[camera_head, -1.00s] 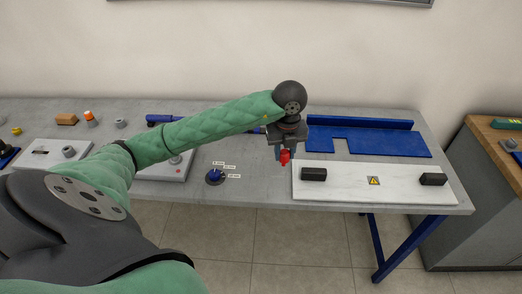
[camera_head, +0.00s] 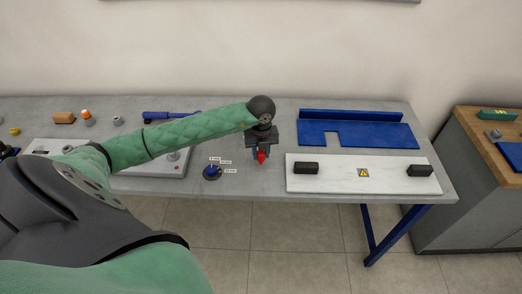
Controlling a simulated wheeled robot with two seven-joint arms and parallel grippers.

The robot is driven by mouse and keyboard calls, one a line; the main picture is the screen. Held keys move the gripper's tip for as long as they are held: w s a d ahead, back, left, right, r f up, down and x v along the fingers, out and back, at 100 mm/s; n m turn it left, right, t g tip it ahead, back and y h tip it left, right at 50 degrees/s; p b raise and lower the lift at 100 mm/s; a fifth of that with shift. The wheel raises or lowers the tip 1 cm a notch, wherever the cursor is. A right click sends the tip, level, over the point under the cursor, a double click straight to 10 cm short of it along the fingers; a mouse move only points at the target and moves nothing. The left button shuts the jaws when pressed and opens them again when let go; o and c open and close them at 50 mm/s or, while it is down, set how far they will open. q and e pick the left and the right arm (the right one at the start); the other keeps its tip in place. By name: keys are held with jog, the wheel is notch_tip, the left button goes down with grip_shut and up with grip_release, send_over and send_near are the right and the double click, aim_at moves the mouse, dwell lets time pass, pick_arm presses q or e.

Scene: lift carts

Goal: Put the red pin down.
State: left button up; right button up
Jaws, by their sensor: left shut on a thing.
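The red pin (camera_head: 262,157) is a small red piece between the fingers of my left gripper (camera_head: 261,151). The gripper is shut on it and points down over the grey table (camera_head: 240,187), between the small round blue-and-black piece and the white board. I cannot tell whether the pin touches the table. The gripper's fingers hide part of it. My right gripper is out of view.
The white board (camera_head: 335,180) with two black blocks and a warning sign lies to the right. A blue plate (camera_head: 370,134) lies behind it. A round piece with small labels (camera_head: 212,172) stands to the left. Bare table lies around the gripper.

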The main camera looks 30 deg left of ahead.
pick_arm(q)
jog(key=shift+f, duration=0.3)
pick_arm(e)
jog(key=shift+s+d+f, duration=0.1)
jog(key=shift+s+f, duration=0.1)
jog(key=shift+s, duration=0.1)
pick_arm(q)
jog(key=shift+f, duration=0.15)
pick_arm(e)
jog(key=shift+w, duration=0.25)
pick_arm(q)
jog(key=o, duration=1)
jog(key=shift+c, duration=0.2)
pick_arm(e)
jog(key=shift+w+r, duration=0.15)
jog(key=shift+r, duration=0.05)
